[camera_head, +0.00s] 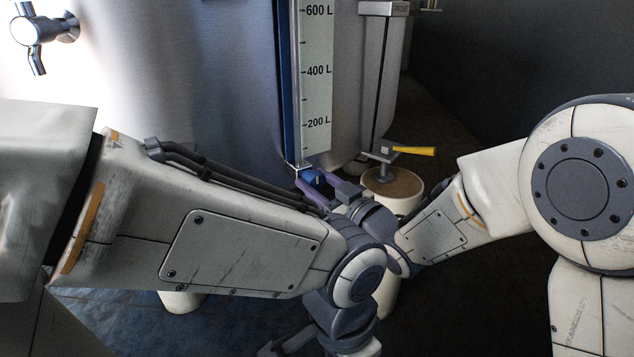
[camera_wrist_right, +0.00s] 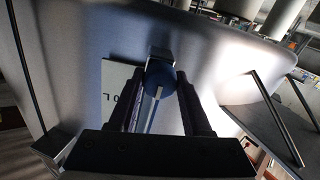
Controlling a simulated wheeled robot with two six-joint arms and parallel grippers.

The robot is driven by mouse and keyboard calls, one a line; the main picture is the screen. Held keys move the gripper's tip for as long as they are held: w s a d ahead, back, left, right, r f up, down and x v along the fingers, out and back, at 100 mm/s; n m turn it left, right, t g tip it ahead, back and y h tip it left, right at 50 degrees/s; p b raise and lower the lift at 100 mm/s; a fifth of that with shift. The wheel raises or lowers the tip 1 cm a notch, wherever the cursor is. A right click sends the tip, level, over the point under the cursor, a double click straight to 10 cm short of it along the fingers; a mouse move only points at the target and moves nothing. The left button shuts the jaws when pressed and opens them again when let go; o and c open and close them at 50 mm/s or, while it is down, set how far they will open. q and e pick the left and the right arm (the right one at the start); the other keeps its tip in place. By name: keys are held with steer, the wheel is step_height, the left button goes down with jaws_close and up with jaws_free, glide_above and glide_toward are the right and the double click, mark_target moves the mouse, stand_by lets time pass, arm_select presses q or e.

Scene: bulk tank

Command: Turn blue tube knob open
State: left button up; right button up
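The blue tube knob (camera_head: 312,177) sits at the foot of the tube beside the litre scale on the tank. My right gripper (camera_head: 317,180) reaches it from the lower right, its two fingers spread on either side of the knob. In the right wrist view the knob (camera_wrist_right: 160,74) lies between the tips of the open fingers (camera_wrist_right: 158,82); whether either finger touches it is unclear. My left arm crosses the front of the head view and covers part of the right wrist. Its gripper (camera_head: 290,343) shows only partly at the bottom edge.
The steel tank (camera_head: 235,95) fills the back, with a tap (camera_head: 40,30) at upper left. The litre scale (camera_head: 317,80) stands above the knob. A yellow-handled valve (camera_head: 412,151) is to the right, near a round white leg (camera_head: 397,190). My forearms nearly meet at centre.

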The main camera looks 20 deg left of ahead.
jaws_close()
steer(key=n+b, duration=0.2)
steer(key=n, duration=0.1)
steer(key=shift+s+f+n, duration=0.1)
steer(key=shift+n, duration=0.3)
steer(key=n+b, duration=0.2)
steer(key=n, duration=0.1)
steer(key=shift+f+n+b, duration=0.1)
steer(key=shift+n+b, duration=0.2)
steer(key=shift+b, duration=0.05)
steer(key=n+b, duration=0.2)
steer(key=shift+n, duration=0.3)
steer(key=n+b, duration=0.3)
steer(key=shift+f+n+h+b, duration=0.1)
steer(key=shift+n+h+b, duration=0.2)
steer(key=n+b, duration=0.4)
